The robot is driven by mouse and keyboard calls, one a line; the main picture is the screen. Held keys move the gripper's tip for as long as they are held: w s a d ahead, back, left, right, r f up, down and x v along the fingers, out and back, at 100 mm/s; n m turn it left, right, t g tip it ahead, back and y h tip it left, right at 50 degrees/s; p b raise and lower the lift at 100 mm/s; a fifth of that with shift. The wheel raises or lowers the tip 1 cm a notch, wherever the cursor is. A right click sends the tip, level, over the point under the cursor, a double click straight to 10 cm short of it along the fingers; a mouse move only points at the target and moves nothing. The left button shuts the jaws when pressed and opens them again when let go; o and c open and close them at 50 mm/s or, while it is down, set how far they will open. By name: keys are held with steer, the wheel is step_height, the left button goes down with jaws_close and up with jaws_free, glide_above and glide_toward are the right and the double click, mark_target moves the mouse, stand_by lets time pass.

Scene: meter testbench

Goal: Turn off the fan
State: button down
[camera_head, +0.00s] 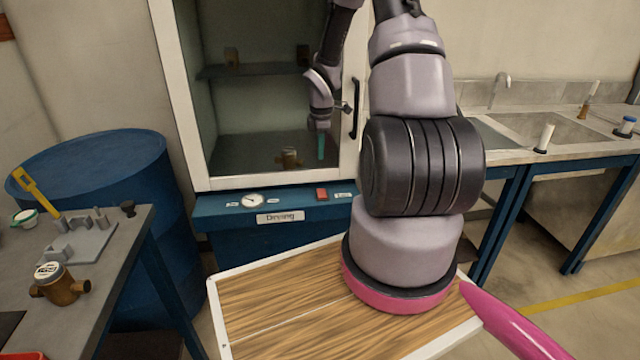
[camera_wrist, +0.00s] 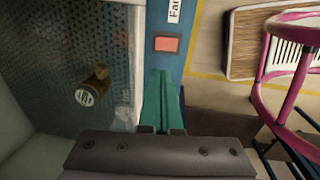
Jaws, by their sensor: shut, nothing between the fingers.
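The red fan switch (camera_head: 321,194) sits on the blue front panel of the drying cabinet, beside a small white label. In the wrist view the same red switch (camera_wrist: 166,44) lies just beyond my fingertips, by a label beginning "Fan" (camera_wrist: 174,10). Whether the switch is on or off cannot be read. My gripper (camera_head: 321,158) hangs with its teal fingers pointing down, above the switch in the head view. In the wrist view my gripper (camera_wrist: 161,75) has its green fingers together and empty, apart from the switch in the picture.
The drying cabinet (camera_head: 176,95) has a white frame and a black handle (camera_head: 355,108). A brass meter (camera_head: 289,157) stands inside. A dial (camera_head: 252,201) sits left on the panel. A grey workbench (camera_head: 130,225) and blue drum (camera_head: 95,150) stand left, a sink counter (camera_head: 575,150) right.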

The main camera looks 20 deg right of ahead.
mark_target(320, 191)
steer(key=f, duration=0.4)
steer(key=w+f, duration=0.1)
steer(key=f, duration=0.9)
steer(key=shift+w+d, duration=0.2)
steer(key=shift+w, duration=0.1)
steer(key=shift+f, duration=0.1)
steer(key=shift+s, duration=0.1)
steer(key=shift+s+a+r, duration=0.2)
steer(key=shift+s, duration=0.4)
steer(key=shift+r, duration=0.1)
